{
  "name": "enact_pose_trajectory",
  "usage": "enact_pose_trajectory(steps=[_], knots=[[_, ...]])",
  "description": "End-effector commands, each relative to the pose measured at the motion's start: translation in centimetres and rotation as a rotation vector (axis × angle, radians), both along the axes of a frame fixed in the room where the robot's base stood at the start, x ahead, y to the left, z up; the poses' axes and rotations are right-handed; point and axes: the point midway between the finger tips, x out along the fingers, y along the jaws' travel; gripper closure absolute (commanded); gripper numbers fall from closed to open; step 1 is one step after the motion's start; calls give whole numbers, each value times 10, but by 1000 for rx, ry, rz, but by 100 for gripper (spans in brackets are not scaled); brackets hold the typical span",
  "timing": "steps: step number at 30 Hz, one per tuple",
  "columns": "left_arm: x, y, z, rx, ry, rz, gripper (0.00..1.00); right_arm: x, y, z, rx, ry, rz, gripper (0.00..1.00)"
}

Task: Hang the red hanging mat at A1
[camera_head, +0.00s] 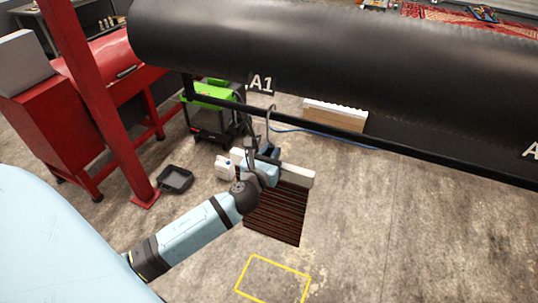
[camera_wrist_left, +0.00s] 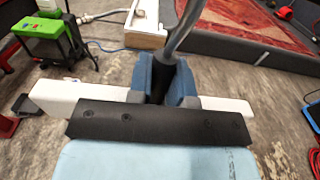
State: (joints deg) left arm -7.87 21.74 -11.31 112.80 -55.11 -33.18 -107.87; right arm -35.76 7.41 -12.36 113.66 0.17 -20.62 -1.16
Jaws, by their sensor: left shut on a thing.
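The hanging mat (camera_head: 275,213) is dark reddish brown with fine stripes. It hangs below a white bar (camera_head: 299,175), which also shows in the left wrist view (camera_wrist_left: 55,97). A grey hook stem rises from the bar's middle, and its curved top (camera_head: 271,110) overlaps the black rail (camera_head: 300,122) in the head view. I cannot tell whether it touches the rail. My left gripper (camera_head: 268,157) is shut on the hanger's stem, its blue fingers (camera_wrist_left: 166,82) either side. The A1 label (camera_head: 261,84) sits just above the rail. My right gripper is not in view.
A large black roll (camera_head: 330,50) lies above the rail. A red post (camera_head: 95,95) and red machine (camera_head: 40,120) stand left. A yellow outline (camera_head: 272,281) marks clear floor.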

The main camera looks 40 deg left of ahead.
Motion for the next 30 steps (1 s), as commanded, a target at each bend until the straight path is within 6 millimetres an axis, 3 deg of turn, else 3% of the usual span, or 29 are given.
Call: enact_pose_trajectory(steps=[30], knots=[[43, 10, 2, -1, -2, 0, 100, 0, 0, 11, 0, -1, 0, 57]])
